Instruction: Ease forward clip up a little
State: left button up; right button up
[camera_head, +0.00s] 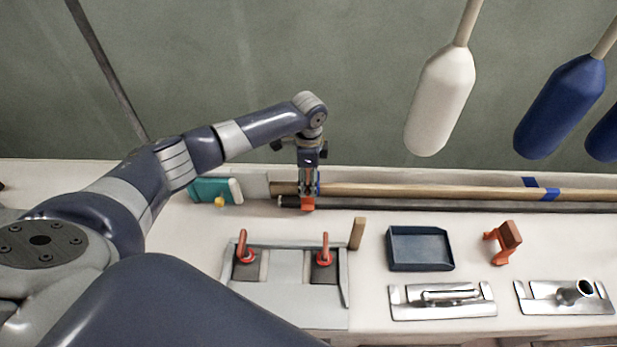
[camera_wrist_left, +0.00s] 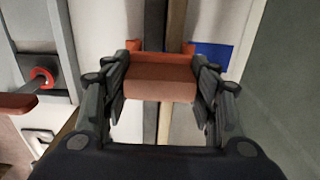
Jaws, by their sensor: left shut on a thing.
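An orange-red clip (camera_head: 308,204) is between the fingers of my left gripper (camera_head: 309,188), at the poles along the back of the bench. In the left wrist view the clip's broad block (camera_wrist_left: 158,78) lies between both fingers of the gripper (camera_wrist_left: 160,88). Its prongs show on either side of the poles; I cannot tell whether it is seated on them or just above. A second orange clip (camera_head: 502,241) stands apart on the bench at right. My right gripper is not in view.
A wooden pole (camera_head: 420,191) with blue bands and a dark pole (camera_head: 440,207) run along the back. In front are a grey plate with red-handled latches (camera_head: 285,275), a wooden block (camera_head: 357,234), a dark tray (camera_head: 420,249) and metal fittings (camera_head: 442,300). Paddles (camera_head: 441,100) hang above.

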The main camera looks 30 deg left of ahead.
pick_arm(q)
jog(key=shift+w+r+p, duration=0.1)
jog(key=shift+r+p, duration=0.2)
jog(key=shift+r, duration=0.25)
jog(key=o, duration=1.4)
jog(key=shift+o, duration=0.2)
jog(key=shift+f, duration=0.1)
notch_tip(320, 180, up, 12)
